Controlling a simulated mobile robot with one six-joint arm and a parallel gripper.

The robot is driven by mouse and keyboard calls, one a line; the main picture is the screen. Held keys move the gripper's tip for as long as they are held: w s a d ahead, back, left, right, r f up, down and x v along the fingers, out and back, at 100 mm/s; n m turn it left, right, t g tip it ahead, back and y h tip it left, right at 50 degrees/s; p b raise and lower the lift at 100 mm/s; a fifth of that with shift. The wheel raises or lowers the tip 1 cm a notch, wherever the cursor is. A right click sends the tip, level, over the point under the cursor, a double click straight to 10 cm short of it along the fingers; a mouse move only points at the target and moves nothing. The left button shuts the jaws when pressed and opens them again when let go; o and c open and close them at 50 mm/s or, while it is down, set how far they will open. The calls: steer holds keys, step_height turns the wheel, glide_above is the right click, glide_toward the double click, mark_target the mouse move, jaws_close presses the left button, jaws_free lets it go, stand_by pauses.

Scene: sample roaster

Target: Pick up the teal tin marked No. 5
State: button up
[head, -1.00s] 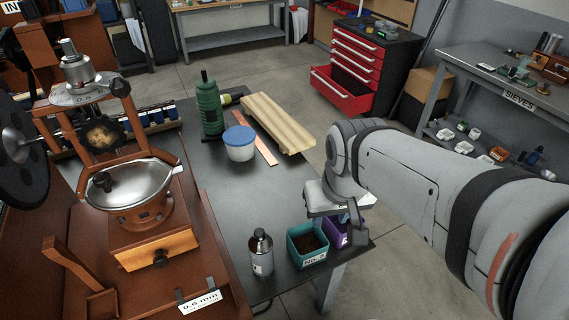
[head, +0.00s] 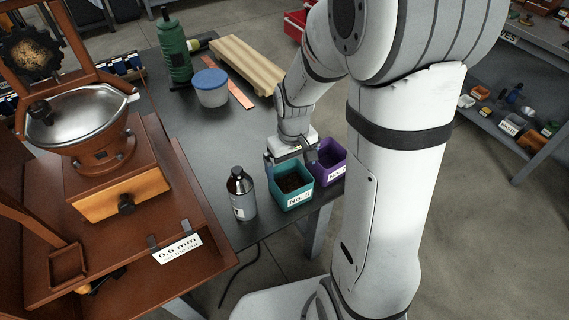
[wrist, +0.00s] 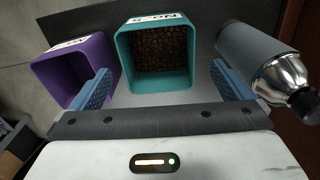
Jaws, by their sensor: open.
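The teal tin marked No. 5 (head: 279,201) stands upright on the dark table near its front right corner, with dark brown beans inside. In the wrist view the teal tin (wrist: 160,86) lies between the fingers. My gripper (head: 291,157) is open, pointing down just above the tin's back edge. In the wrist view its two blue fingers (wrist: 161,69) are spread on either side of the tin, with a gap on each side. I cannot tell whether the fingertips are below the rim.
A purple tin (head: 330,170) stands close on the teal tin's right; a finger is near it in the wrist view. A grey bottle with a dark cap (head: 241,197) stands on its left. Behind are a blue-lidded tub (head: 211,88) and a wooden board (head: 246,65).

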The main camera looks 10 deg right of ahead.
steer(key=b, duration=0.2)
glide_toward(290, 183)
steer(key=s+f, duration=0.1)
steer(key=f, duration=0.1)
steer(key=s+f, duration=0.2)
steer(key=f, duration=0.1)
steer(key=shift+a+f, duration=0.3)
steer(key=shift+a, duration=0.1)
steer(key=shift+c, duration=0.3)
steer(key=c, duration=0.7)
